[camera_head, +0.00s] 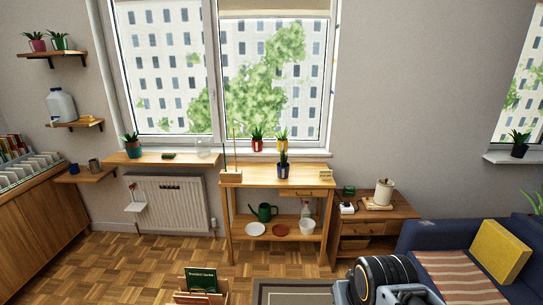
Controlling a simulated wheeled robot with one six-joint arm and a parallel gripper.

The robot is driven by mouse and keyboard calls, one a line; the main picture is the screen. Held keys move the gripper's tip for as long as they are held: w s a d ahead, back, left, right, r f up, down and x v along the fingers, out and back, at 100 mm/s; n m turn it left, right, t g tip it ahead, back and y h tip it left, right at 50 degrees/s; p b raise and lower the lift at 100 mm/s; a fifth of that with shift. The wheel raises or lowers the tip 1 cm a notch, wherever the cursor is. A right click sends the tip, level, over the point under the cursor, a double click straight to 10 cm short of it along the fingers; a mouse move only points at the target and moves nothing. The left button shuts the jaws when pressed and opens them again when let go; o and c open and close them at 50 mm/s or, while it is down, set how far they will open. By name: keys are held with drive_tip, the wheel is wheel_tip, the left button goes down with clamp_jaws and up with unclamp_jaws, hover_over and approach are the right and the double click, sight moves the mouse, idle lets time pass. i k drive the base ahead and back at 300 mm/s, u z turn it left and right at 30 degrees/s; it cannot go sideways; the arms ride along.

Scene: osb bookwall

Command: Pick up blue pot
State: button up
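A dark blue pot (283,171) with a spiky green plant stands upright on the wooden table (257,178) below the window. It is near the middle of the tabletop, with nothing touching it that I can make out. A teal pot (133,151) with a plant stands on the window shelf to the left. Another dark pot (519,150) stands on the right windowsill; its exact colour is hard to tell. Parts of my arm show at the bottom right, well in front of the table. My gripper's fingers are not visible.
A red pot (257,144) and a yellow pot (282,145) stand on the windowsill behind the table. A blue sofa (462,250) and a book box (201,289) are nearer.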

sight(283, 171)
drive_tip(key=i, duration=2.7)
drive_tip(key=u, duration=1.3)
drive_tip(key=i, duration=0.5)
drive_tip(key=z, duration=0.05)
